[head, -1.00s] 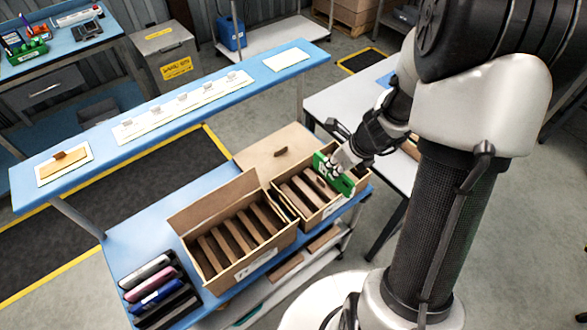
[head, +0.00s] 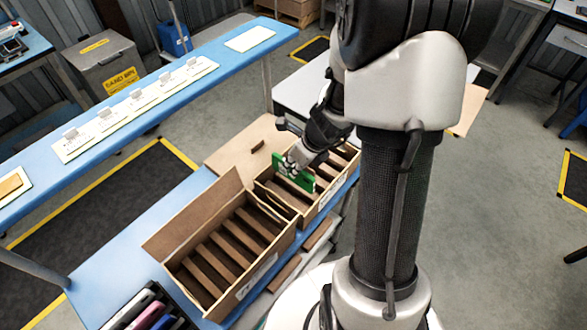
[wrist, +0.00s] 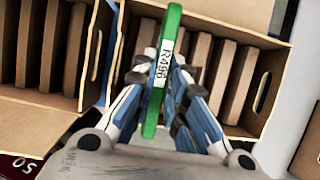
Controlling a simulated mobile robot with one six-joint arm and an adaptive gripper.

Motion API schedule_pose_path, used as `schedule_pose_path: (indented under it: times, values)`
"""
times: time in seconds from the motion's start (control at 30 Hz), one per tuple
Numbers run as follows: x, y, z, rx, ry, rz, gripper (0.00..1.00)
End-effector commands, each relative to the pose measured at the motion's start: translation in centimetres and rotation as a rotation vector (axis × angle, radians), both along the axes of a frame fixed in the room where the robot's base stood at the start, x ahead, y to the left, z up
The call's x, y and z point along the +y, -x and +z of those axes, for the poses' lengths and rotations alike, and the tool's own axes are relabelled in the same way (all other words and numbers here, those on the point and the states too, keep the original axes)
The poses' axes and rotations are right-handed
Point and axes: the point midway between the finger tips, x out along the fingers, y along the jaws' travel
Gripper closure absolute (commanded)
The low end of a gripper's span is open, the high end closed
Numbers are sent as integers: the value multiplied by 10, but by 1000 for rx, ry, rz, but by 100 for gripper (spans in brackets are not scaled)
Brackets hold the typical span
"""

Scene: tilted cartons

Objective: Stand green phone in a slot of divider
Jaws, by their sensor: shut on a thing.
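The green phone (head: 293,172) is held on edge in my gripper (head: 299,158), over the right-hand slotted carton. In the wrist view the green phone (wrist: 169,42) is a narrow strip with a white label reading R496, between both fingers of my gripper (wrist: 165,85). The right-hand divider carton (head: 328,197) has brown partitions with slots between them. In the wrist view that carton (wrist: 262,92) lies beneath the phone, with partitions running roughly along the phone's length. I cannot tell whether the phone's lower edge is inside a slot.
A second slotted carton (head: 180,258) stands to the left, its flap open. Several dark and coloured devices (head: 150,312) lie at the bench's front left. A raised blue shelf (head: 110,150) with white strips runs behind. A cardboard sheet (head: 240,143) lies behind the right carton.

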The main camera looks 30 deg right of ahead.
Motion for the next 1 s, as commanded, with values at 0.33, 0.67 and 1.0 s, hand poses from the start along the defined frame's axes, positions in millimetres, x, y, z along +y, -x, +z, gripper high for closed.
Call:
schedule_pose_path:
  times: [0.33, 0.67, 1.0]
  values:
    - [0, 0, -14, -1, 1, 1, 100]
    - [0, 0, -38, -1, 0, 1, 100]
    - [0, 0, -61, -1, 0, 0, 100]
